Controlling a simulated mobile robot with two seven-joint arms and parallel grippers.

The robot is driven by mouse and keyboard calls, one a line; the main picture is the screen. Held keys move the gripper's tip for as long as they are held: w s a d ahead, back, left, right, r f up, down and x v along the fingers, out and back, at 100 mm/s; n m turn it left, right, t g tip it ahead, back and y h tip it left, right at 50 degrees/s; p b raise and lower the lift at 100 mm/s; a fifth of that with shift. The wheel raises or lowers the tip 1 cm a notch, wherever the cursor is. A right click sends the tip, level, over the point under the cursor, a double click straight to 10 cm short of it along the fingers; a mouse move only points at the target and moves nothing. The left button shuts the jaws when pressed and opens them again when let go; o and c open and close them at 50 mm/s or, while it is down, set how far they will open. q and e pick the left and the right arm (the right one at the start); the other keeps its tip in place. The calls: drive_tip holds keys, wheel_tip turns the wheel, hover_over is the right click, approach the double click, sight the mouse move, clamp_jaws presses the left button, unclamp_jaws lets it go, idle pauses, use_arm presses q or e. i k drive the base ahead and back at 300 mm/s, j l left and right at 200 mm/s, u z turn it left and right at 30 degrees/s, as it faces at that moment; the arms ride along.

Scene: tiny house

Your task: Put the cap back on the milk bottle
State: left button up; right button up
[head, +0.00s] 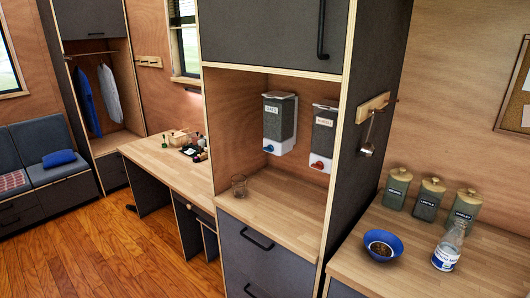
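The milk bottle (447,250) stands upright on the wooden counter at the lower right of the head view. It has a clear upper part and a white and blue label. I cannot make out a cap on its mouth, and I see no loose cap that I can identify. Neither of my grippers is in view.
A blue bowl (383,246) with brown contents stands left of the bottle. Several lidded green canisters (428,200) line the wall behind it. A tall dark cabinet (364,135) bounds the counter (400,281) on the left.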

sight(448, 251)
drive_tip(key=z, duration=1.5)
